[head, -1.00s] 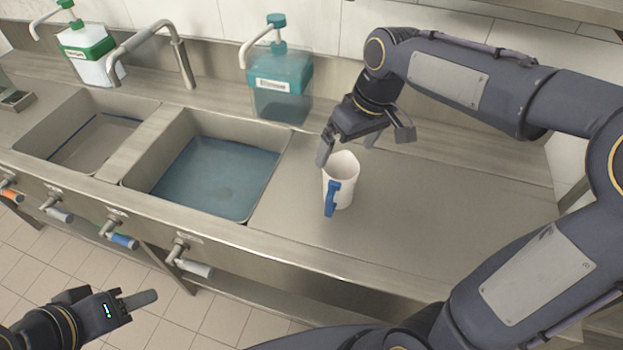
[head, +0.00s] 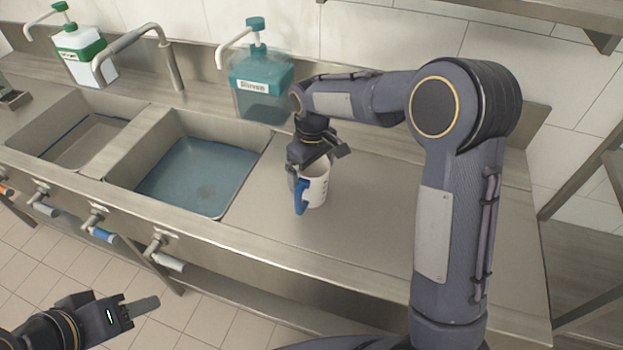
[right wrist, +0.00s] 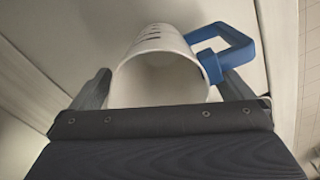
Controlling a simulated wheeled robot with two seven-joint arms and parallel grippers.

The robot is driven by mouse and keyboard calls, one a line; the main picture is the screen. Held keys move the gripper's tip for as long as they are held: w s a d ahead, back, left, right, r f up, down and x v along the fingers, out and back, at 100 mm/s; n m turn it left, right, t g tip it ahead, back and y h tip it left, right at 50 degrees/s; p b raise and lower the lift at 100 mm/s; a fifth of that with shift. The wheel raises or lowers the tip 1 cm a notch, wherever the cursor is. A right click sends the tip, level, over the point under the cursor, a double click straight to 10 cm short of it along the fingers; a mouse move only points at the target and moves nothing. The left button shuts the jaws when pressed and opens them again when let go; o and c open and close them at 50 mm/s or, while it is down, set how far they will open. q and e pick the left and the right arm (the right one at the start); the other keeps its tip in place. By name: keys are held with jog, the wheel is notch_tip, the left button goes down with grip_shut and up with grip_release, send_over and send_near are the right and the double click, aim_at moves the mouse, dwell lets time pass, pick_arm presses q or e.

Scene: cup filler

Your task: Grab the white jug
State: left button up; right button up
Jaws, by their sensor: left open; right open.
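The white jug (head: 316,188) with a blue handle (head: 301,198) stands upright on the steel counter, right of the sinks. My right gripper (head: 312,170) is over the jug from above, its jaws apart. In the right wrist view the jug (right wrist: 160,62) lies between the two open fingers of my right gripper (right wrist: 160,92), with its blue handle (right wrist: 238,48) beside the right finger. I cannot tell whether a finger touches the jug. My left gripper (head: 138,308) is open and empty at the lower left, over the floor.
A sink with bluish water (head: 195,178) lies left of the jug, and another sink (head: 85,132) beyond it. A teal rinse dispenser (head: 260,85) and a green-topped dispenser (head: 85,55) stand behind. The steel counter (head: 350,245) is clear in front of the jug.

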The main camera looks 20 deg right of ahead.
jog(key=shift+f, duration=0.4)
jog(key=shift+c, duration=0.3)
jog(key=c, duration=1)
jog(key=shift+o, duration=0.2)
